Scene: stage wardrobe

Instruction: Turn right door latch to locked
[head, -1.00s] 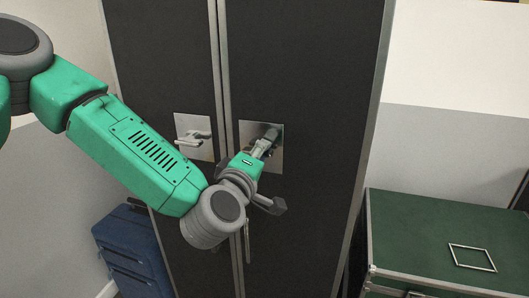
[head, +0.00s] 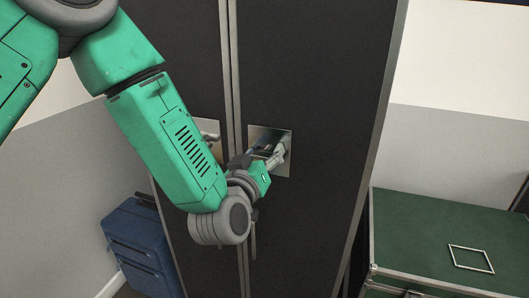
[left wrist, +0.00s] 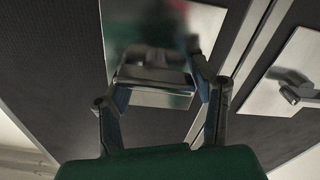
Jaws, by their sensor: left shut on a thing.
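The right door latch is a shiny metal plate (head: 284,138) with a handle, on the black right door (head: 310,80) of a tall cabinet. My left gripper (head: 275,156) reaches it from the lower left and is shut on the latch handle. In the left wrist view, the two fingers (left wrist: 160,85) stand on either side of the pale metal handle (left wrist: 153,98), in front of the mirror-like plate (left wrist: 140,25). The gripper hides much of the handle in the head view, so its exact angle is hard to tell. My right gripper is not in view.
The left door's latch plate (head: 209,128) is partly behind my left forearm; its handle (left wrist: 295,92) shows in the left wrist view. A dark green trunk (head: 445,230) stands at the right. A blue case (head: 140,245) stands at the lower left.

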